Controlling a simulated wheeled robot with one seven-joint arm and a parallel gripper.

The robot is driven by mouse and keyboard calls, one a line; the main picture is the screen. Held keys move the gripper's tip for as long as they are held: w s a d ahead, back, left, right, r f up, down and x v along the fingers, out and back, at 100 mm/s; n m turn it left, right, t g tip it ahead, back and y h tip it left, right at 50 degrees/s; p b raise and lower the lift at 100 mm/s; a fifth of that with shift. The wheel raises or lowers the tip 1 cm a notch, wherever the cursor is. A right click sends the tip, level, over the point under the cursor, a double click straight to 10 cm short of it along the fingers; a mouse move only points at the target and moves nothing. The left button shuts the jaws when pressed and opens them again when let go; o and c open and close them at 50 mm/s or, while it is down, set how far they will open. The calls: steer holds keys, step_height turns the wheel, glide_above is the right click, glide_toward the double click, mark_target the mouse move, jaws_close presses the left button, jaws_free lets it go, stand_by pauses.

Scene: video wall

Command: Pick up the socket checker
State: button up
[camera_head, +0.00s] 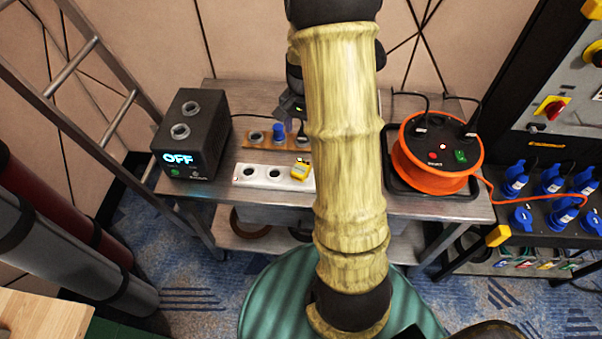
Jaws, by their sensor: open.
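A small yellow device, which looks like the socket checker (300,170), sits at the right end of a white socket strip (254,181) on the metal table. The strip's other sockets look empty. My gripper (299,110) is open, above the back of the table, higher in the picture than the yellow device and apart from it. My own pale yellow arm link hides much of the gripper and the table just right of the device. I see nothing held between the fingers.
An orange-brown socket strip (262,147) with a blue plug (279,132) lies just behind. A dark box reading OFF (190,145) stands at left, an orange cable reel (405,172) at right. A ladder (95,110) leans at the left. The table's front left is clear.

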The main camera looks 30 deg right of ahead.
steer(key=p, duration=0.2)
glide_above(301, 167)
steer(key=f, duration=1.1)
steer(key=shift+s+d+f, duration=0.2)
steer(key=shift+d+f, duration=0.05)
steer(key=shift+f, duration=0.35)
steer(key=shift+w+a+f+p, duration=0.15)
steer(key=shift+f+p, duration=0.15)
steer(key=shift+f, duration=1)
steer(key=shift+w+a+f+p, duration=0.1)
steer(key=shift+f+p, duration=0.2)
steer(key=shift+f, duration=1)
steer(key=c, duration=1.2)
